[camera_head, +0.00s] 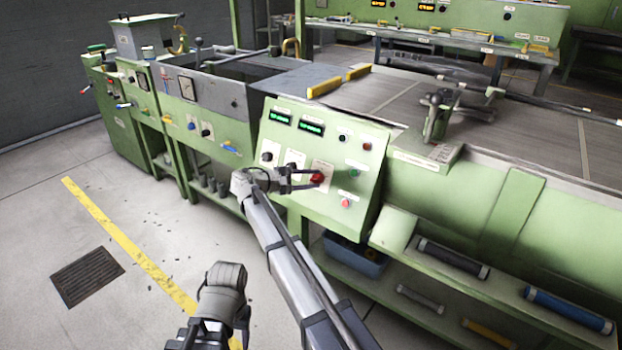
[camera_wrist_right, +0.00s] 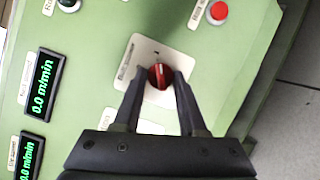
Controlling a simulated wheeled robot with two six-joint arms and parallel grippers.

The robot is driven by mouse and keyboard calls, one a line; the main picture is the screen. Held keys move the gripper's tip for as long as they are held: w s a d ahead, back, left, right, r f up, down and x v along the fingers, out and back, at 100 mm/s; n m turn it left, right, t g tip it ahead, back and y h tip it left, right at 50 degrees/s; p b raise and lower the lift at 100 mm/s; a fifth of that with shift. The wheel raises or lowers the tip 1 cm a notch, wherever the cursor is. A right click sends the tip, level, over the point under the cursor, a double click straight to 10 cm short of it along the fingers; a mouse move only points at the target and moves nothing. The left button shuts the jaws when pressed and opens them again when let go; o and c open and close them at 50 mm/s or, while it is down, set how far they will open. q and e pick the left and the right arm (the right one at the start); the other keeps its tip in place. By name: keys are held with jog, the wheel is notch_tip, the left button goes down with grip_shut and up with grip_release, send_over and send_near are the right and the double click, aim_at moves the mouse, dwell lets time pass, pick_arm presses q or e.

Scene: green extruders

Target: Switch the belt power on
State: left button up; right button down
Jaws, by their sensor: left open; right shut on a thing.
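A red rotary knob (camera_wrist_right: 160,76) with a white pointer line sits on a white labelled plate (camera_wrist_right: 141,52) on the sloped green control panel (camera_head: 342,142). The plate's lettering is too small to read. My right gripper (camera_head: 313,179) is shut on this knob, one finger on each side, as the right wrist view shows (camera_wrist_right: 161,82). The pointer line stands nearly upright in that view. The red knob also shows at the fingertips in the head view (camera_head: 318,178). My left gripper (camera_head: 205,334) is low in the head view, away from the panel, open and partly cut off.
Two green displays (camera_head: 311,126) sit at the panel's top; one reads 0.0 m/min (camera_wrist_right: 40,85). A red button (camera_wrist_right: 218,11) and a black knob (camera_head: 267,157) are near the gripped knob. A shelf (camera_head: 385,290) with rollers lies below. Floor at left is open.

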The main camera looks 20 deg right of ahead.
dwell(0.3)
jog(key=shift+c, duration=2.3)
grip_release()
jog(key=p+v, duration=0.2)
jog(key=v, duration=0.6)
jog(key=shift+d+f, duration=0.1)
